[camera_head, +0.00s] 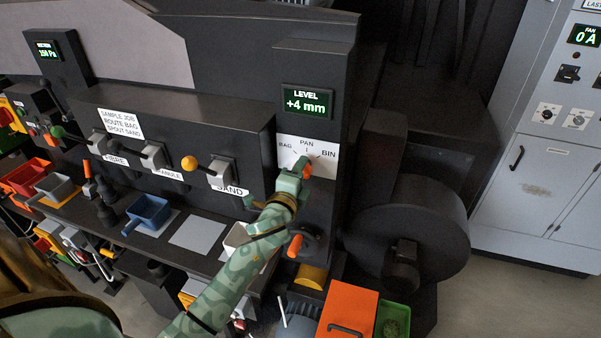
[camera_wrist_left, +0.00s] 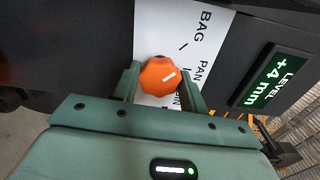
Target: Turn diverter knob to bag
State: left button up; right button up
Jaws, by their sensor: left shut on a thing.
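The diverter knob (camera_head: 307,168) is orange and sits on a white label plate (camera_head: 290,152) marked BAG, PAN and BIN, below the level display. The knob also shows in the left wrist view (camera_wrist_left: 158,78), where its white mark points roughly toward PAN. My left gripper (camera_head: 301,170) reaches the plate from below and is shut on the knob. In the left wrist view its two green fingers (camera_wrist_left: 160,84) stand on either side of the knob. The gripper hides part of the knob in the head view and part of BIN in the wrist view. My right gripper is not in view.
The level display (camera_head: 306,101) reads +4 mm. Several levers, one with a yellow ball (camera_head: 189,163), stand left of the plate. An orange-handled crank (camera_head: 296,245) is below my left wrist. A dark round drum (camera_head: 410,240) is at the right.

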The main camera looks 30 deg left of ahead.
pick_arm(q)
jog(key=shift+n, duration=0.4)
jog(key=o, duration=1)
jog(key=shift+a, duration=0.1)
jog(key=shift+c, duration=0.2)
jog(key=shift+s, duration=0.15)
jog(key=b+v, duration=0.3)
jog(key=v, duration=1.3)
